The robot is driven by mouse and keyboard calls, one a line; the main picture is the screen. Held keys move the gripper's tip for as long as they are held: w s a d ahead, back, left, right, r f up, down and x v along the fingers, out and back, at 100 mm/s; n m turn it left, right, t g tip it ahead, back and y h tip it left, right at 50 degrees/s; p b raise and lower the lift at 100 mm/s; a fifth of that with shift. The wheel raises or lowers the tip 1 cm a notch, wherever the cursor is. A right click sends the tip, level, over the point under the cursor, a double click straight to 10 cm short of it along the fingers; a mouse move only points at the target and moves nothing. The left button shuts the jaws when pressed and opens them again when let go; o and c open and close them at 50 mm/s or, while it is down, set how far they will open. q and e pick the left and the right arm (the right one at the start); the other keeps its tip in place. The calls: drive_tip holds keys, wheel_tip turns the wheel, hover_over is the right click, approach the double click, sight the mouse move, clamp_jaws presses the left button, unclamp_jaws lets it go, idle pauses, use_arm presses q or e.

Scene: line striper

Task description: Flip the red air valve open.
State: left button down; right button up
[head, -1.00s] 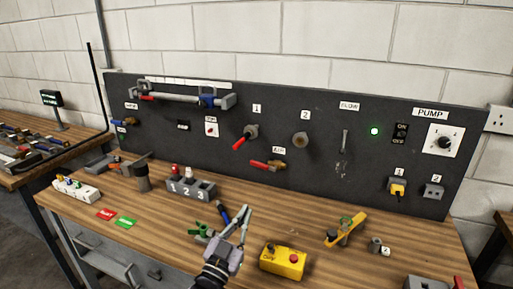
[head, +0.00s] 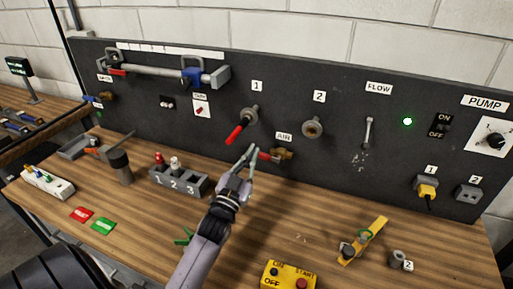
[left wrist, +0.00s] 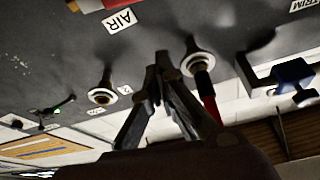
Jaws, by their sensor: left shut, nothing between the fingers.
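The red air valve is a brass body (head: 283,154) with a red lever (head: 268,157) pointing left, below the AIR label (head: 284,136) on the dark panel. In the left wrist view, upside down, part of its red lever (left wrist: 117,4) shows at the top edge beside the AIR label (left wrist: 119,20). My left gripper (head: 248,151) is shut and empty, its tips just left of the lever's end in the head view. Whether they touch the lever cannot be told. The gripper (left wrist: 163,58) also shows in the left wrist view. My right gripper is not in view.
Valve 1 (head: 238,131), with a longer red handle, is just above my left gripper. Knob 2 (head: 312,127) is up and right.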

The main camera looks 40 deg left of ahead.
sight(264, 156)
use_arm(q)
drive_tip(key=w+f, duration=0.1)
drive_tip(key=w+a+p, duration=0.1)
drive_tip(key=w, duration=0.1)
drive_tip(key=w+f, duration=0.1)
drive_tip(key=shift+w+a+f+p, duration=0.3)
drive_tip(key=shift+p, duration=0.1)
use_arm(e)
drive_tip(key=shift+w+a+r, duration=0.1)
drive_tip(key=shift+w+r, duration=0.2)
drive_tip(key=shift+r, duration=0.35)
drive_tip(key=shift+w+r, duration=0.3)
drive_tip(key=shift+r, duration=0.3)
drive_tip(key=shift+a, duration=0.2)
use_arm(q)
drive_tip(key=n, duration=0.1)
drive_tip(key=f+n+y+b, duration=0.1)
drive_tip(key=n, duration=0.1)
drive_tip(key=shift+s+a+f, duration=0.1)
drive_tip(key=shift+a+f, duration=0.05)
drive_tip(key=shift+a, duration=0.2)
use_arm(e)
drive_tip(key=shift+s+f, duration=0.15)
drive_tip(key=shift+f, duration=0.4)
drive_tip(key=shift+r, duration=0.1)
